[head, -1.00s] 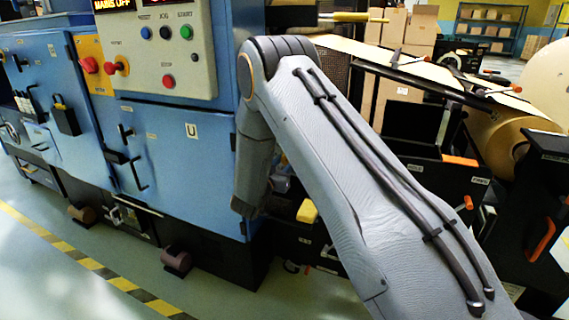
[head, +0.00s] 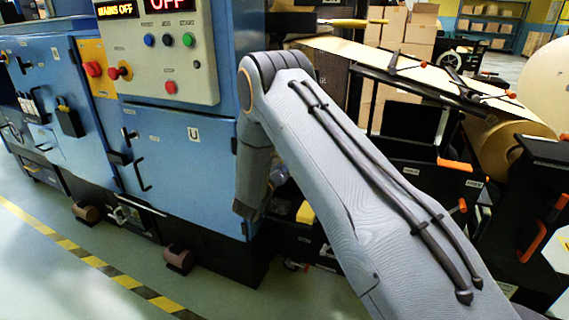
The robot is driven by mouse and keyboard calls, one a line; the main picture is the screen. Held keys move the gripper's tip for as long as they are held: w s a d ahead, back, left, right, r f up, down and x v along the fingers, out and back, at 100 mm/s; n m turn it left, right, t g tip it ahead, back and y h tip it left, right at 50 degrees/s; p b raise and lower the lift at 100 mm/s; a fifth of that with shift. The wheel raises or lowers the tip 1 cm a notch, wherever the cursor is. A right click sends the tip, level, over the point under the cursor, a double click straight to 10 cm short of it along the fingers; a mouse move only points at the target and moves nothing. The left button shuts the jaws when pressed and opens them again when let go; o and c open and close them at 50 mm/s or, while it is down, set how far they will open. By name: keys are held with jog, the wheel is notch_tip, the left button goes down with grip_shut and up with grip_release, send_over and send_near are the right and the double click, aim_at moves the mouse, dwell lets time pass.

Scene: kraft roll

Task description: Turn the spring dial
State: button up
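My grey arm crosses the head view from the lower right to an elbow in front of the blue machine (head: 180,150). Its forearm hangs down behind the elbow, and my gripper is hidden. I cannot make out a spring dial in this view. A grey control panel (head: 195,70) on the machine carries blue, green and red buttons and lit displays reading "MAINS OFF" and "OFF". Left of it, a yellow plate (head: 97,65) bears red knobs (head: 120,73).
A large paper roll (head: 500,145) and a sloping paper web (head: 400,65) are at the right, with black frames and orange handles (head: 545,230). Brown cartons (head: 410,30) stand behind. The floor at the left, with a yellow-black stripe (head: 90,260), is clear.

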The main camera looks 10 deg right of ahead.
jog(key=n, duration=0.2)
jog(key=n+p, duration=0.1)
jog(key=n, duration=0.2)
jog(key=shift+w+r, duration=0.15)
dwell(0.4)
jog(key=o, duration=1.1)
jog(key=shift+c, duration=0.2)
jog(key=v, duration=0.7)
jog(key=shift+s+a, duration=0.25)
jog(key=shift+s, duration=0.05)
